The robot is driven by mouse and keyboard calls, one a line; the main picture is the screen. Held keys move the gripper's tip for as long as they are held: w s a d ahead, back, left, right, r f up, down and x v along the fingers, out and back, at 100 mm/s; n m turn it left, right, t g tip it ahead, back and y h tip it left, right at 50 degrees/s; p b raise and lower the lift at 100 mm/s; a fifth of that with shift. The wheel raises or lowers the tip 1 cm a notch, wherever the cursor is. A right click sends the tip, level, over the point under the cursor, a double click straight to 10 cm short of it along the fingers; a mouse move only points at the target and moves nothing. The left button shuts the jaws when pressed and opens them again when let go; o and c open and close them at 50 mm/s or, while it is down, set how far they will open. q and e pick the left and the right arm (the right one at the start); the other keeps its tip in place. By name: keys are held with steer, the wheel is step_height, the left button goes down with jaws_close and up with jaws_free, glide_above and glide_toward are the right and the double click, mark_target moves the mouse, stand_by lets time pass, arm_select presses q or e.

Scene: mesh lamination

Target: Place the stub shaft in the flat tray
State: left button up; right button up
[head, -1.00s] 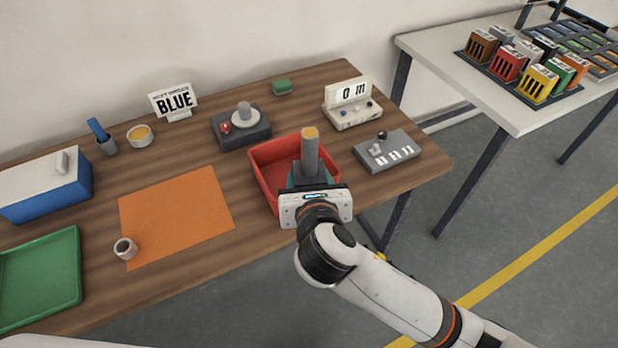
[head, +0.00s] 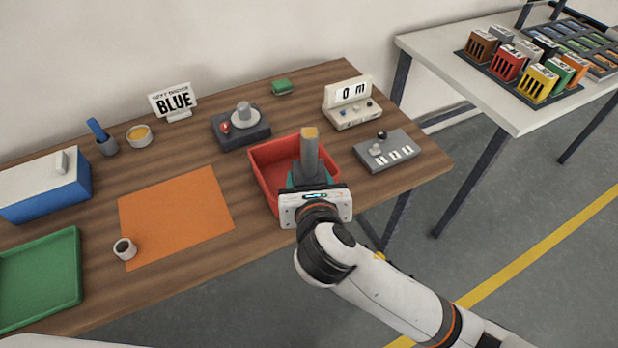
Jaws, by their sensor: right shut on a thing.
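The stub shaft (head: 310,152) is a grey upright cylinder with a tan top end. My right gripper (head: 310,180) is shut on its lower part, at the near side of the red bin (head: 262,170). Whether the shaft's lower end touches the bin floor is hidden by the gripper. The flat tray is the shallow green tray (head: 45,278) at the left front of the table, cut by the picture's left edge; its visible part is empty. My left gripper is not in view.
An orange mat (head: 175,215) with a small grey ring (head: 124,249) on its near left corner lies between bin and tray. A blue box (head: 48,192) stands behind the tray. A dark fixture (head: 240,130) and a grey control box (head: 388,152) flank the bin.

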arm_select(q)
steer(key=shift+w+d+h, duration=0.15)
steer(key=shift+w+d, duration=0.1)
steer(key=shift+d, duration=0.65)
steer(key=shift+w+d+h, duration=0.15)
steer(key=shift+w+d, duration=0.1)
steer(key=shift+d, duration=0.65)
